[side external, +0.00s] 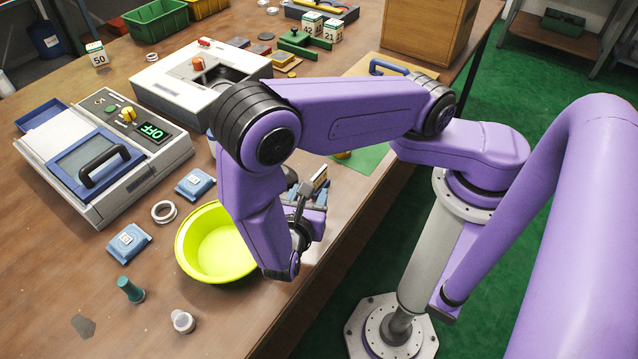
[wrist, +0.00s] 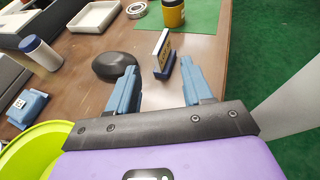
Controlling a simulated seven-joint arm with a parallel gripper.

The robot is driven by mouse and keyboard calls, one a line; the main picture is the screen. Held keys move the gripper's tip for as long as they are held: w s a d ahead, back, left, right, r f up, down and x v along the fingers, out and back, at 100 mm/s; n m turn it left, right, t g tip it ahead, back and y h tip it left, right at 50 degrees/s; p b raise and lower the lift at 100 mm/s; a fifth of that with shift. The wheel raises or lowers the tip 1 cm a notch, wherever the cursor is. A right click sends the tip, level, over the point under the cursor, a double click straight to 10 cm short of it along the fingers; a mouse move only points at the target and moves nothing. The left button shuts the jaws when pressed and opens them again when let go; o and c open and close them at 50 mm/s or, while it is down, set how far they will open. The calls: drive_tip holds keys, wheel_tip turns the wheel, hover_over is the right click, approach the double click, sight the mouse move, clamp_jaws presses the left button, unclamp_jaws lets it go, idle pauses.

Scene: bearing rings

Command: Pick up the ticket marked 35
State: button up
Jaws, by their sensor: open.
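A small upright ticket (wrist: 161,48) with a pale face stands in a dark blue base just beyond my fingertips in the wrist view. Its face is turned almost edge-on and I cannot read its number. It also shows near my gripper in the side view (side external: 320,179). My gripper (wrist: 158,78) is open and empty, its two blue fingers apart, with the ticket ahead of the gap between them. In the side view my gripper (side external: 311,199) is partly hidden by my arm. Farther tickets read 50 (side external: 97,56), 42 (side external: 311,26) and 21 (side external: 333,31).
A dark rounded object (wrist: 115,66) lies left of the ticket, close to my left finger. A yellow jar (wrist: 173,12) stands beyond on a green mat (wrist: 200,14). A lime bowl (side external: 218,248) sits beside my gripper. The table edge is close on the right.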

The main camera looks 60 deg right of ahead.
sight(316, 178)
drive_tip(key=shift+x, duration=3.7)
drive_tip(key=shift+r, duration=0.15)
clamp_jaws()
